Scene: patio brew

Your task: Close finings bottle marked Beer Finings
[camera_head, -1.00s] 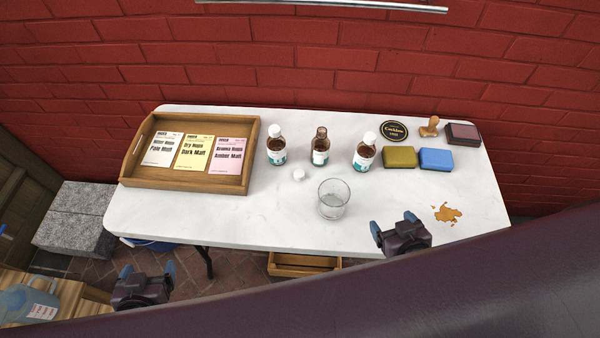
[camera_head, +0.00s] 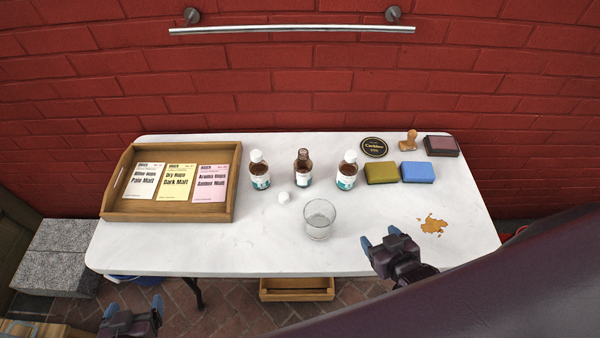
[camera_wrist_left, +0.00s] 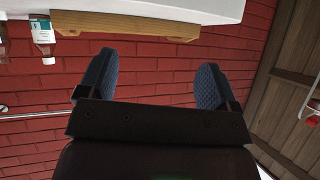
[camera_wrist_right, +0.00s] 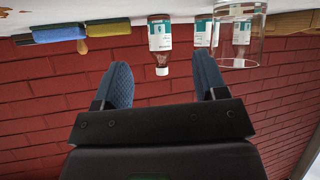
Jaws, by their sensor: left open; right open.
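Three brown bottles with white and teal labels stand upright in a row on the white table. The left bottle (camera_head: 260,172) and the right bottle (camera_head: 347,172) wear white caps. The middle bottle (camera_head: 303,168) has no cap. A loose white cap (camera_head: 284,197) lies on the table in front, between the left and middle bottles. The label words are too small to read. My left gripper (camera_head: 133,308) is open and empty, off the table's front left. My right gripper (camera_head: 380,240) is open and empty over the table's front right, right of the glass.
An empty glass (camera_head: 319,219) stands in front of the bottles. A wooden tray (camera_head: 165,212) with three malt packets is at left. Yellow (camera_head: 382,173) and blue (camera_head: 418,172) sponges, a coaster (camera_head: 374,147), a stamp (camera_head: 409,141), an ink pad (camera_head: 441,146) and a brown spill (camera_head: 433,225) are at right.

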